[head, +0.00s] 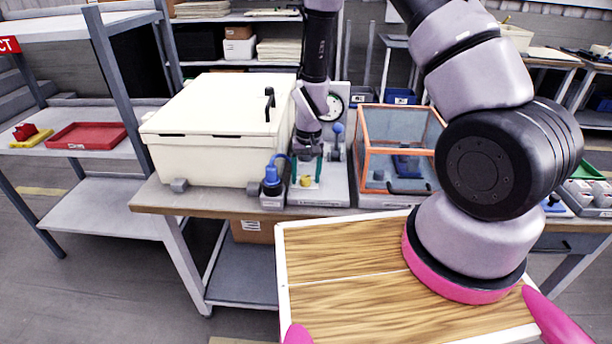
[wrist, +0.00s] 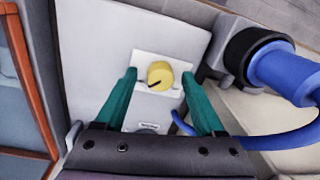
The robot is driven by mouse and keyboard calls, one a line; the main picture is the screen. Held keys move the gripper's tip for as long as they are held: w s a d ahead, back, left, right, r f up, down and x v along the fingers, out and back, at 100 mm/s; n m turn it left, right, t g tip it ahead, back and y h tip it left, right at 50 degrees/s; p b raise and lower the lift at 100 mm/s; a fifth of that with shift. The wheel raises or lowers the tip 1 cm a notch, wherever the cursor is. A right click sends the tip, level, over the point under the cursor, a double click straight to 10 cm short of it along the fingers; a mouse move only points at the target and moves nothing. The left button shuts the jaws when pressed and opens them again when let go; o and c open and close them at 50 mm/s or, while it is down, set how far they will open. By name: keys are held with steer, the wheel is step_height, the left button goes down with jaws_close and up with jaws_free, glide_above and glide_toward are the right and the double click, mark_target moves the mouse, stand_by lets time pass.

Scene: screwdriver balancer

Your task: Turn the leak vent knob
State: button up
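The leak vent knob is a round yellow knob with a dark pointer line. It shows in the wrist view (wrist: 160,75) on a small white plate (wrist: 150,61), and small in the head view (head: 306,181) at the front of a grey panel. My gripper (wrist: 165,72) has two green fingers spread to either side of the knob, with visible gaps on both sides. In the head view my gripper (head: 306,170) points down over the knob. A small label below the knob is too blurred to read. I cannot tell the height of the fingertips over the plate.
A blue-and-black fitting (wrist: 270,65) with a blue hose stands close to the right finger in the wrist view; it also shows in the head view (head: 271,180). A cream chest (head: 215,125) stands left, an orange-framed clear box (head: 398,150) right. A gauge (head: 334,107) is behind.

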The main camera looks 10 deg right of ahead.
step_height(320, 180, up, 11)
steer(key=shift+d, duration=0.3)
stand_by(0.5)
steer(key=shift+f, duration=0.1)
step_height(320, 180, up, 12)
steer(key=r+m+t+y, duration=0.1)
steer(key=t, duration=0.1)
glide_above(308, 177)
steer(key=d, duration=0.4)
steer(key=s+d+r+m+t, duration=0.1)
steer(key=s+d+r, duration=0.25)
steer(key=r, duration=0.65)
steer(key=s+d+r+m+t, duration=0.2)
steer(key=s+d+r+t, duration=0.2)
steer(key=s+d+r, duration=0.3)
steer(key=s+r, duration=0.5)
steer(key=s, duration=0.1)
steer(key=shift+r, duration=0.15)
